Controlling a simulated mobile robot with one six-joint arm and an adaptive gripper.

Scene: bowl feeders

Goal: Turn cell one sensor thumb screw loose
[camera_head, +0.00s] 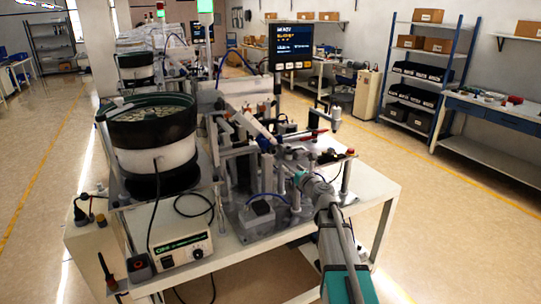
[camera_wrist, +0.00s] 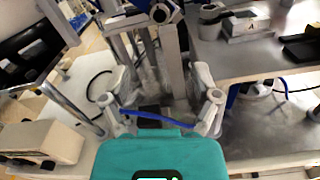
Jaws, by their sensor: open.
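My gripper (camera_head: 298,172) reaches in from the front right over the near feeder cell's bench (camera_head: 372,190). In the wrist view my gripper (camera_wrist: 163,80) has its two grey fingers wide apart, with nothing held between them. A grey upright post (camera_wrist: 172,62) stands beyond and between the fingers. A round ring-shaped part (camera_wrist: 161,13) shows near the top edge. A blue cable (camera_wrist: 155,118) crosses just in front of the teal gripper body. I cannot make out the sensor thumb screw in either view; it is too small or hidden.
A black-and-white bowl feeder (camera_head: 152,152) and its controller box (camera_head: 182,246) stand at the bench's left. A dark display (camera_head: 291,46) rises behind the fixtures. Posts and brackets crowd the bench middle. The floor to the right is clear; shelves (camera_head: 426,65) stand farther back.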

